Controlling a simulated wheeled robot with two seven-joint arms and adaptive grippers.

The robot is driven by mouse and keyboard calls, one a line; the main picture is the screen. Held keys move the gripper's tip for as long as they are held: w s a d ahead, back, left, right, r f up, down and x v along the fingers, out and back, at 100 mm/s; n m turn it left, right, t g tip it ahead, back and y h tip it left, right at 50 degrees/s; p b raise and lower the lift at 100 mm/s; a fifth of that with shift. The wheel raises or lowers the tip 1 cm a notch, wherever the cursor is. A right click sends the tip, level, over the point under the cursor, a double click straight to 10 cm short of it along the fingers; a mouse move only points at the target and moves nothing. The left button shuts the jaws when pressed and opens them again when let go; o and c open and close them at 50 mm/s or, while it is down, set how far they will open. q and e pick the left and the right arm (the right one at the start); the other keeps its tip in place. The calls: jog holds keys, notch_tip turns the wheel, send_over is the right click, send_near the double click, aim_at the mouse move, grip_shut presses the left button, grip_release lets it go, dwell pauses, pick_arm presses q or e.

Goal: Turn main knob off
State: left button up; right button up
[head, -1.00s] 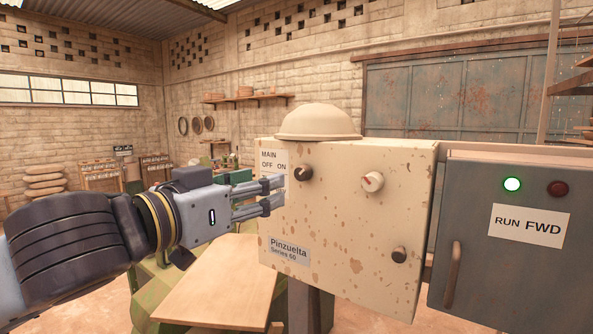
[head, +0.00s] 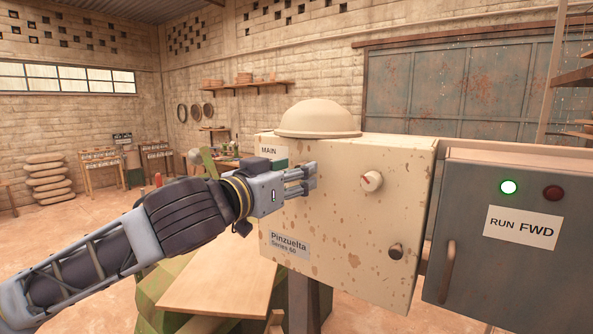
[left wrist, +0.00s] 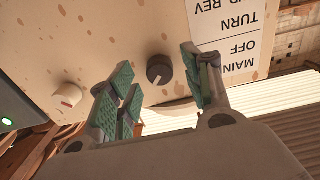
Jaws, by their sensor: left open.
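The beige control box (head: 340,235) has a MAIN label (head: 269,151) at its upper left, partly covered by my left gripper. The dark round main knob (left wrist: 160,69) shows in the left wrist view, beside the upside-down label (left wrist: 240,45) reading MAIN, OFF and TURN. My left gripper (head: 312,178) is open in front of the box's upper left and hides this knob in the head view. In the wrist view its fingers (left wrist: 158,72) stand on either side of the knob, with gaps visible. The knob's exact pointer direction is hard to tell. My right gripper is not in view.
A pale knob with a red mark (head: 372,181) and a lower dark knob (head: 396,251) are on the same face. A grey cabinet (head: 505,265) with a lit green lamp (head: 509,187) adjoins at the right. A wooden board (head: 215,280) lies below the arm.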

pick_arm(q)
jog(key=shift+w+d, duration=0.35)
jog(key=shift+w, duration=0.1)
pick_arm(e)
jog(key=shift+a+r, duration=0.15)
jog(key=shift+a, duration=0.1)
pick_arm(q)
jog(key=c, duration=1.1)
jog(key=shift+o, duration=0.2)
